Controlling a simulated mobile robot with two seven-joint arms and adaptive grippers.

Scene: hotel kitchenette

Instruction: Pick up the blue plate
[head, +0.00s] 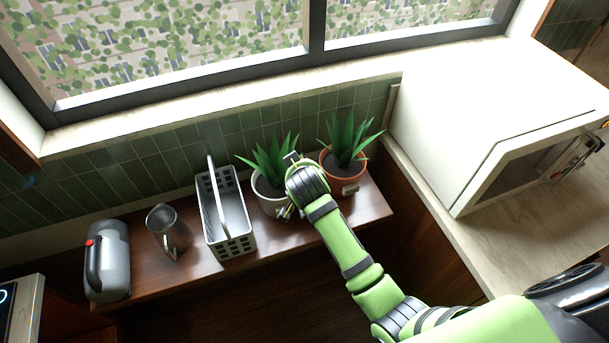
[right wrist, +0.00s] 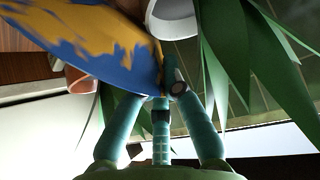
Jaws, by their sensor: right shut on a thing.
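The blue plate (right wrist: 110,45), with yellow-orange patches, fills the upper left of the right wrist view, its surface tilted and cut off by the top edge. My right gripper (right wrist: 166,90) is shut on the plate's edge. In the head view my right gripper (head: 288,211) is at the shelf in front of the white-potted plant (head: 267,203), partly hidden by my own wrist. I cannot make out the plate there. My left gripper is in neither view.
A terracotta-potted plant (head: 345,160) stands close right of my wrist. A microwave (head: 450,95) sits on the right counter.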

